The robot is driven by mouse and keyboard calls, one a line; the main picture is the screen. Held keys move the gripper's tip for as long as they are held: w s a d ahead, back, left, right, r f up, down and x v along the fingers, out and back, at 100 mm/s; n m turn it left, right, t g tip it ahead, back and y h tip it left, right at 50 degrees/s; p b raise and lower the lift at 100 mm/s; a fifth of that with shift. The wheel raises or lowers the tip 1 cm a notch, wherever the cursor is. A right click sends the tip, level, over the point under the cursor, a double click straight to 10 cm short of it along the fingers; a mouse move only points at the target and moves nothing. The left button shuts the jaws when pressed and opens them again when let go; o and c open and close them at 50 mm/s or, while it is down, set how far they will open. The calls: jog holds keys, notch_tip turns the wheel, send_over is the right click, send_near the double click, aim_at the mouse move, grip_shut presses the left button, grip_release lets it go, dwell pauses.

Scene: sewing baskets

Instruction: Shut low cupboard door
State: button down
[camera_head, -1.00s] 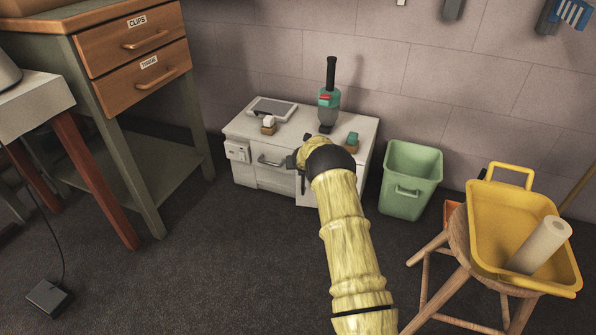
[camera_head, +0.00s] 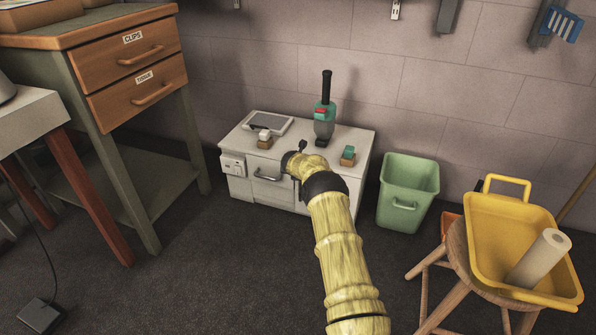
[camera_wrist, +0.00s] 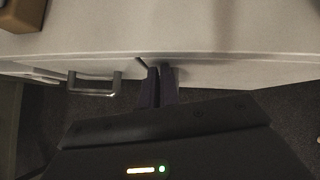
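The low white cupboard (camera_head: 345,137) stands against the wall in the head view. Its front has a metal handle (camera_head: 267,176) left of my arm, which also shows in the wrist view (camera_wrist: 95,84). The right part of the front is largely hidden behind my arm, so how far the door stands from the frame cannot be told there. In the wrist view the cupboard front (camera_wrist: 225,70) runs nearly straight across, with a dark seam near my fingers. My gripper (camera_wrist: 160,86) has its dark fingers together and empty, at the front, right of the handle. Contact is unclear.
A tablet (camera_head: 266,122), small blocks and a green-and-black tool (camera_head: 325,115) stand on the cupboard top. A green bin (camera_head: 408,190) stands close on the right, then a stool (camera_head: 457,245) with a yellow tray (camera_head: 480,235). A drawer bench (camera_head: 140,75) is left. Floor in front is clear.

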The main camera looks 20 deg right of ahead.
jog(key=shift+w+d+r, duration=0.15)
jog(key=shift+d+r, duration=0.15)
jog(key=shift+r, duration=0.05)
jog(key=s+a+r+p, duration=0.1)
jog(key=s+a+r, duration=0.5)
jog(key=s+a, duration=0.1)
jog(key=shift+s+a+r, duration=0.15)
jog(key=shift+s+a, duration=0.15)
jog(key=shift+s, duration=0.6)
jog(key=shift+a, duration=0.15)
